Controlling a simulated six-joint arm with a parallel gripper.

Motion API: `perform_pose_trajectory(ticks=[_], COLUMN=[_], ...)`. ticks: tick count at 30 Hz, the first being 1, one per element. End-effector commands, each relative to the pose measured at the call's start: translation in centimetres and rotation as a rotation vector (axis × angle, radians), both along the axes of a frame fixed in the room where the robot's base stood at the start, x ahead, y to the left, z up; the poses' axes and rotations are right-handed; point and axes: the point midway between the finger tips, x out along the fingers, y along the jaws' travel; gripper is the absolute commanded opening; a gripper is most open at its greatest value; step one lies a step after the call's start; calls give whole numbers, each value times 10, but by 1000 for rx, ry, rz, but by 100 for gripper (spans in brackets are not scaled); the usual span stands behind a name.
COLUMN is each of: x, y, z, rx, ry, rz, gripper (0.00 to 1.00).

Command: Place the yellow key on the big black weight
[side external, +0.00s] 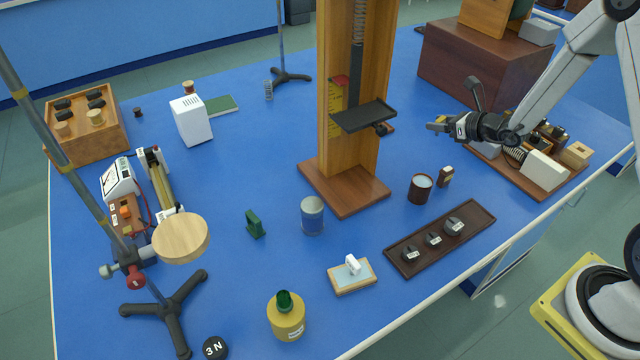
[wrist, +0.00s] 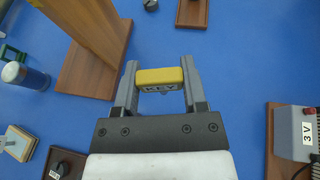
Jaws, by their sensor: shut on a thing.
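The yellow key (wrist: 159,76), a small block with "KEY" on its front face, is between the fingers of my gripper (wrist: 159,88), which is shut on it. In the side view my gripper (side external: 440,126) is raised to the right of the wooden tower, beside the circuit board, and the key shows only as a small yellow bit at its tip. Several dark weights sit in a brown tray (side external: 420,260); the largest there is the black weight (side external: 455,227) at its right end.
The wooden tower (side external: 345,190) with a black shelf stands left of my gripper. A brown cup (side external: 420,188) and a small dark block (side external: 445,176) stand between gripper and tray. A circuit board (side external: 520,176) lies at right.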

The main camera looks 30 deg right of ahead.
Motion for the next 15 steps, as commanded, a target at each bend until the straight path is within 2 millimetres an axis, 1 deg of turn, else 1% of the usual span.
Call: perform_pose_trajectory(ticks=[8, 15], x=[5, 2], y=[35, 73], z=[41, 81], rx=[-10, -13], ry=[0, 0], rz=[25, 46], gripper=[0, 0])
